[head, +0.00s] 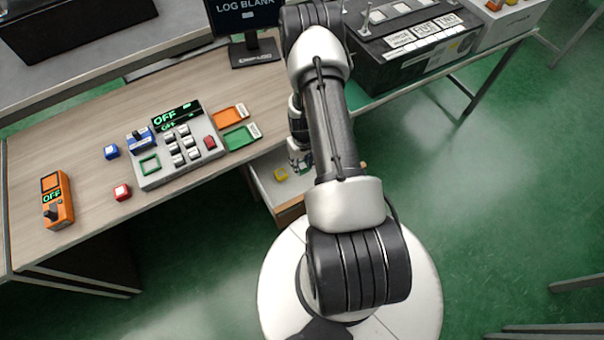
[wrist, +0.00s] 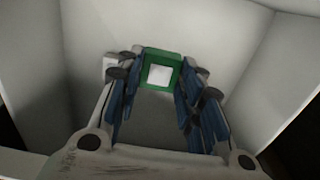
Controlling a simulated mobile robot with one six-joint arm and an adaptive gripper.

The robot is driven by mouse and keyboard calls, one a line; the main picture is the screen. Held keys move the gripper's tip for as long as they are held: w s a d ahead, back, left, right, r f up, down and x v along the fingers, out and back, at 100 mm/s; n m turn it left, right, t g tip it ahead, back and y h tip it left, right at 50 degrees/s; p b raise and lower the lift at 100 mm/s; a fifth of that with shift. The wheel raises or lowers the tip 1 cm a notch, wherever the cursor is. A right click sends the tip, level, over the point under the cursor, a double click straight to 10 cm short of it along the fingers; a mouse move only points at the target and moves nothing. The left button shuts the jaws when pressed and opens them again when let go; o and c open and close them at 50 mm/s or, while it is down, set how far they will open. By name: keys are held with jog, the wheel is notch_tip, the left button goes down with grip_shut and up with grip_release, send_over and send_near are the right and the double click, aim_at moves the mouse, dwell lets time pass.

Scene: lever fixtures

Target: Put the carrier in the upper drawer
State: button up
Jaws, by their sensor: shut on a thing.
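The carrier (wrist: 147,54) is a small green square frame with a white middle, between the blue-padded fingers in the wrist view. My gripper (wrist: 160,90) is shut on it. In the wrist view the carrier is inside the white-walled drawer (wrist: 225,30), close to its floor; I cannot tell if it touches. In the head view the open drawer (head: 290,208) has a wooden front and sits under the desk edge. My gripper (head: 302,165) is over it there, mostly hidden by my arm, and the carrier cannot be made out.
A monitor (head: 254,52) stands behind.

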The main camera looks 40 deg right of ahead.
jog(key=shift+f+b, duration=0.85)
jog(key=shift+f, duration=2.4)
jog(key=shift+f, duration=0.2)
jog(key=o, duration=0.6)
jog(key=shift+c, duration=0.2)
jog(key=shift+r, duration=0.1)
